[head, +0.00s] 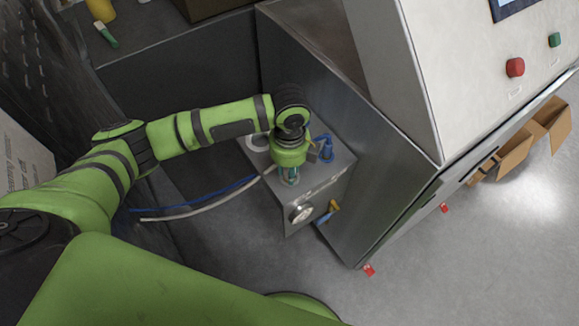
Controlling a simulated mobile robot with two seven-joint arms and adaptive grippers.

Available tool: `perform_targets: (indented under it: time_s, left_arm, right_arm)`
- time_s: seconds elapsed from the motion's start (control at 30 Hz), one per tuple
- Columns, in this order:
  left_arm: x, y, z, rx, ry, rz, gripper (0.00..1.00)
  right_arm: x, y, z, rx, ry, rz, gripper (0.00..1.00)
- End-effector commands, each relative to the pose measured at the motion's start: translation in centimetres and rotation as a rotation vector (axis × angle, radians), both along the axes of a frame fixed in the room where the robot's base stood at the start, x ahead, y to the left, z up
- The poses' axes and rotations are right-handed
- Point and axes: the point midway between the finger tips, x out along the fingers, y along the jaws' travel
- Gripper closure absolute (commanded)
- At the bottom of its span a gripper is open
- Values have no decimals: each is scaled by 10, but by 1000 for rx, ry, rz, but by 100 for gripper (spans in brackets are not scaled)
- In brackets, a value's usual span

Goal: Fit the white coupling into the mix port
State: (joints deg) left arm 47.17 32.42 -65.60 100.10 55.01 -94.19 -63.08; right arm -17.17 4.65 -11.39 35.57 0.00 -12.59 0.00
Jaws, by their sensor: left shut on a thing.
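My left gripper (290,178) points down over the top of a small metal box (325,185) and is shut. What it grips is mostly hidden by the gripper and wrist; a white hose (205,209) runs up to it, so I take it to be the white coupling. I cannot tell whether the coupling touches the box. The mix port is not clearly visible under the gripper. A blue fitting (324,147) stands on the box just right of the gripper. My right gripper is not in view.
A round gauge (301,213) and a yellow-handled valve (333,207) are on the box's front. A blue hose (190,205) lies beside the white one. The large metal cabinet (325,110) stands close on the right. Open floor (460,260) lies at lower right.

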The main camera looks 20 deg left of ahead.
Motion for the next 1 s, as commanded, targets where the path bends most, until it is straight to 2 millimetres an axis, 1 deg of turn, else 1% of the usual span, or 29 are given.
perform_targets:
  time_s: [0.13, 0.17, 0.2, 0.23, 0.53, 0.67, 0.77, 1.0]
  left_arm:
    - [0, 0, -2, 0, 0, 0, 100]
    - [0, 0, -3, 0, 0, 0, 68]
    - [0, 0, -3, 0, 0, 0, 52]
    - [0, 0, -3, 0, 0, 0, 48]
    - [0, 0, -2, -1, -1, 1, 48]
    - [1, -1, 6, -2, -3, 1, 48]
    - [1, -1, 20, -3, -5, 0, 48]
    - [1, -1, 72, -2, -6, 0, 48]
  right_arm:
    - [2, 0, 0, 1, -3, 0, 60]
    - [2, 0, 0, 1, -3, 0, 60]
    - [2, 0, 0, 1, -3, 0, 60]
    - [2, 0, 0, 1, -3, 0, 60]
    - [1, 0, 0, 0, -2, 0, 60]
    - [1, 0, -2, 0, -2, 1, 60]
    - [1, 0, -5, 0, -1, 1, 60]
    - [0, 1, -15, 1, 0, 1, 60]
